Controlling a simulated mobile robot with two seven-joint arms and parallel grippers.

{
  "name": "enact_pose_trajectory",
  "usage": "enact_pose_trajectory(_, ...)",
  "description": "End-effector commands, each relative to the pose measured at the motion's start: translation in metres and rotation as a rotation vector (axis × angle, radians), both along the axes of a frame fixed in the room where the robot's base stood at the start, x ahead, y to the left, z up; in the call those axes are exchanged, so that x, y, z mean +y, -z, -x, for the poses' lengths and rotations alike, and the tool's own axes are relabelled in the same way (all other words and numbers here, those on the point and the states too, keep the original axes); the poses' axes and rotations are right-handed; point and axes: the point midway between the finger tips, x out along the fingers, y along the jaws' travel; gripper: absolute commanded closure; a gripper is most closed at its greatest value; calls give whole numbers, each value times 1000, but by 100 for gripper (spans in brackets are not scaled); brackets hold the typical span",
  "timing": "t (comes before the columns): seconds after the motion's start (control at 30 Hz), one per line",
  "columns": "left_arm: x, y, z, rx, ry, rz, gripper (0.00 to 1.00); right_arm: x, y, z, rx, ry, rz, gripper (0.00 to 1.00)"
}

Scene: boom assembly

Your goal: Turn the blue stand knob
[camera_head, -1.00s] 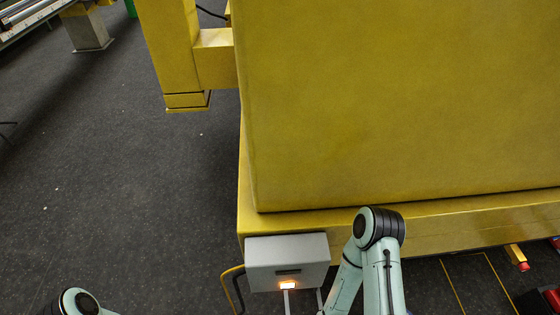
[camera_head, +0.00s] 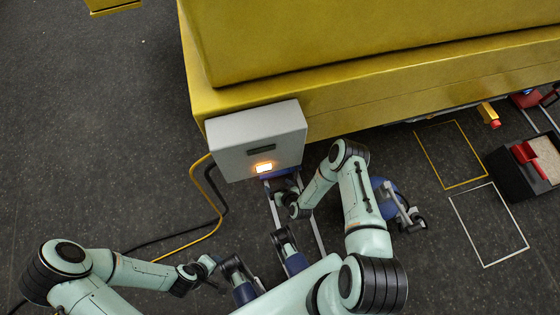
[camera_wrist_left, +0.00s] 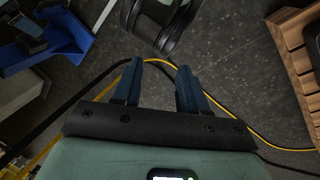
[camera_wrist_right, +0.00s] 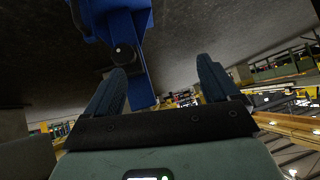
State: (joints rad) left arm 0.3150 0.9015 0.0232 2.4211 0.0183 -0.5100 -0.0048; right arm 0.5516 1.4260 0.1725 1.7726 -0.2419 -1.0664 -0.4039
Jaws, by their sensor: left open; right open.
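In the right wrist view, the blue stand part (camera_wrist_right: 125,30) hangs in front of my right gripper (camera_wrist_right: 160,64). On it is a dark round knob (camera_wrist_right: 122,54) with a pale centre, close to the left fingertip; I cannot tell if they touch. My right gripper is open with nothing between its fingers. In the head view, blue shows under the grey box (camera_head: 258,138); my right gripper's fingers there are hard to make out. My left gripper (camera_wrist_left: 158,66) is open and empty above the floor, left of the stand.
The grey box has a lit orange button (camera_head: 264,168) and is against the yellow machine (camera_head: 390,85). Yellow and black cables (camera_head: 205,225) lie on the floor by my left arm. A dark bin (camera_head: 525,165) stands at the right.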

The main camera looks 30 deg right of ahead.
Motion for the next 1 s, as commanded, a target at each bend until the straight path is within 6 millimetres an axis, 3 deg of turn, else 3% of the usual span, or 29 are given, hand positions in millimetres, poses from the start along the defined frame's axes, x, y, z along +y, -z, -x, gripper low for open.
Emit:
enact_pose_trajectory(0.03, 3, 26, -7, -18, -9, -8, 57, -16, 35, -11, -77, 34, 60, 12)
enact_pose_trajectory(0.13, 8, 45, -19, -49, -20, -22, 57, -43, 56, -29, -205, 82, 173, 12)
enact_pose_trajectory(0.27, 11, 56, -29, -73, -29, -33, 57, -63, 66, -38, -292, 123, 264, 12)
enact_pose_trajectory(0.47, 16, 61, -38, -99, -38, -45, 57, -72, 69, -51, -320, 133, 292, 12)
enact_pose_trajectory(0.7, 30, 86, -56, -139, -64, -76, 57, -84, 89, -93, -318, 135, 289, 12)
enact_pose_trajectory(1.0, 36, 128, -5, 33, -65, -70, 57, -95, 106, -136, -317, 133, 288, 12)
